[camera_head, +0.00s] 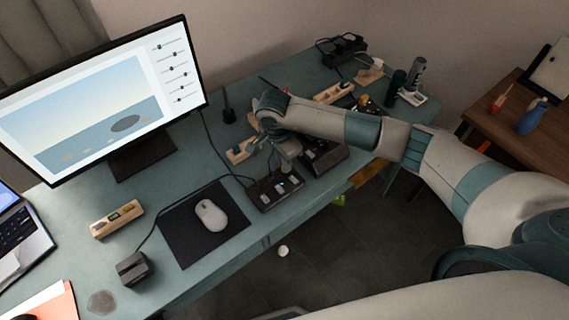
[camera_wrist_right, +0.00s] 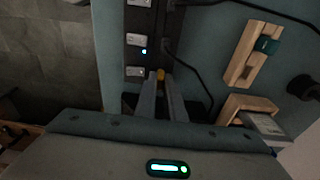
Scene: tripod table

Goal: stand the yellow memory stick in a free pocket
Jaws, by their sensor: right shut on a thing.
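My right gripper (camera_head: 284,164) reaches down over the desk, close to a black box with slots (camera_head: 275,191). In the right wrist view its fingers (camera_wrist_right: 162,82) are shut on a small yellow piece, the yellow memory stick (camera_wrist_right: 161,74). Only its end shows between the fingertips; the rest is hidden. Beside it is a black strip (camera_wrist_right: 136,24) with several pale pieces and a small blue light. The stick looks close to the strip; I cannot tell whether they touch. My left gripper is not in view.
A wooden block (camera_wrist_right: 240,65) with a teal piece and a second wooden block (camera_wrist_right: 232,105) lie to the right in the wrist view. A mouse (camera_head: 210,215) on a dark mat, a wooden holder (camera_head: 103,227) and a monitor (camera_head: 100,95) stand left in the head view.

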